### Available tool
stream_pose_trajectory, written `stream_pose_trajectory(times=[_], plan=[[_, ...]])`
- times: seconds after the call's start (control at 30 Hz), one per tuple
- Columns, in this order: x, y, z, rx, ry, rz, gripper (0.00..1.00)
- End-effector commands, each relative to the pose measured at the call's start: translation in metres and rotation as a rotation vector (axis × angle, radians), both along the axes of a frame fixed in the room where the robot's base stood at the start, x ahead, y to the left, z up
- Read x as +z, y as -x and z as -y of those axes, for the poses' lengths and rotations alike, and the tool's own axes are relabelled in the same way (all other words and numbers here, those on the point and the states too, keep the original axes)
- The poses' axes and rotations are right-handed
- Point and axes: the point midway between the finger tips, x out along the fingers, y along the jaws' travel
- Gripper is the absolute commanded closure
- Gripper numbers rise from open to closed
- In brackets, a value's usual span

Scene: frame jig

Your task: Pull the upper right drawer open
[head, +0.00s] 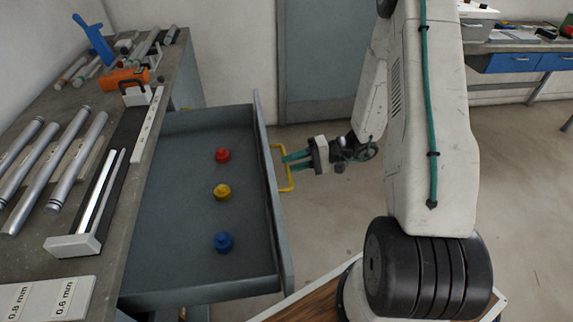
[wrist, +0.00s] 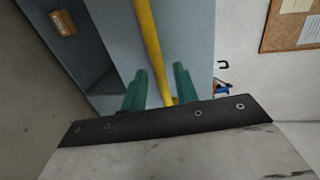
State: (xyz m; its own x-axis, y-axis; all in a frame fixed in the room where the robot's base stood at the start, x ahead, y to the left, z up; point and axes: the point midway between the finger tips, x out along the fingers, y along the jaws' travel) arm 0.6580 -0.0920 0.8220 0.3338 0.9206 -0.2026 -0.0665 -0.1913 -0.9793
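A grey drawer (head: 170,287) stands pulled far out from the workbench at the left in the head view. Its front panel (head: 268,170) carries a yellow bar handle (head: 292,181). My gripper (head: 287,163) is at the handle, with its teal fingers pointing at the drawer front. In the wrist view the handle (wrist: 148,35) runs between the two fingers (wrist: 160,88), with a gap showing beside it. The fingers look apart, not pressed on the bar. Other drawers of the bench are hidden in the head view.
A red knob (head: 222,155), a yellow knob (head: 222,192) and a blue knob (head: 223,242) lie in the drawer. Metal tubes (head: 78,160) and an orange tool (head: 124,79) lie on the bench (head: 150,130). Open floor (head: 325,215) lies right of the drawer.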

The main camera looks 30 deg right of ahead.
Motion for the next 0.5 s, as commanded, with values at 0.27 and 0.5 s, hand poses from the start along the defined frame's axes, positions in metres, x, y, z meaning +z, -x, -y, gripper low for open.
stream_pose_trajectory(times=[0.27, 0.5], plan=[[0.01, 0.015, 0.043, -0.004, 0.001, 0.002, 0.7], [0.012, 0.019, 0.053, -0.001, 0.0, -0.001, 0.7]])
